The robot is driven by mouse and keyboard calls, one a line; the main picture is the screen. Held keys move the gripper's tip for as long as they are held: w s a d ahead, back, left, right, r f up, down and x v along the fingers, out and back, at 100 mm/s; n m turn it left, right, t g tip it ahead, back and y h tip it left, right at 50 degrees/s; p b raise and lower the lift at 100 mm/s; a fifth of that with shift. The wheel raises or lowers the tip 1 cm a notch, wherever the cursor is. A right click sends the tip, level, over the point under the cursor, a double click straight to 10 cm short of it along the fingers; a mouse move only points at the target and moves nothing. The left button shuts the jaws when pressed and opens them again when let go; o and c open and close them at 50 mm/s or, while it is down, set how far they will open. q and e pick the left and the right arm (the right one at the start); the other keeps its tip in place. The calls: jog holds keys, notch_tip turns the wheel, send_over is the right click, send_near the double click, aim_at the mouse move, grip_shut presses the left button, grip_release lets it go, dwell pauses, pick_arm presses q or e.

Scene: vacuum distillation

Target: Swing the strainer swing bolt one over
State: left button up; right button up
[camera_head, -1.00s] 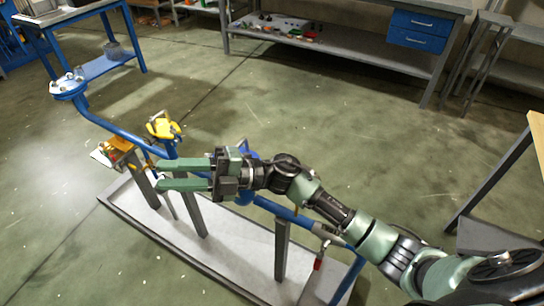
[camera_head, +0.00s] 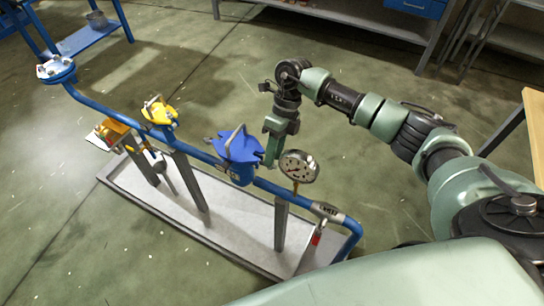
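The blue strainer (camera_head: 234,158) sits in the blue pipe line (camera_head: 206,157), with a lid and a raised loop handle on top. Small pieces stand out at its rim, but they are too small to tell which is swing bolt one. My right gripper (camera_head: 270,158) points down just right of the strainer, between it and the pressure gauge (camera_head: 299,168). Its green fingers overlap in this view, so their opening and any contact with the strainer are unclear. My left gripper is not in view.
A yellow-topped valve (camera_head: 159,111) is on the pipe left of the strainer. The gauge stands close to my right gripper. A grey drip tray (camera_head: 228,238) lies under the pipe. A workbench shelf (camera_head: 345,20) is at the back, with open floor before it.

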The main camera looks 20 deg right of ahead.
jog(key=shift+x, duration=1.05)
grip_shut()
jog(key=shift+w+a+r+m+g+h+b, duration=0.2)
jog(key=shift+r+g+h+b, duration=0.1)
jog(key=shift+g+h+b, duration=0.2)
jog(key=shift+w+a+r+m+g+h+b, duration=0.15)
jog(key=shift+r+g+h+b, duration=0.2)
jog(key=shift+g, duration=0.25)
grip_release()
jog(key=b+v, duration=0.1)
jog(key=v, duration=0.6)
jog(key=shift+w+d+r, duration=0.15)
jog(key=shift+r, duration=0.15)
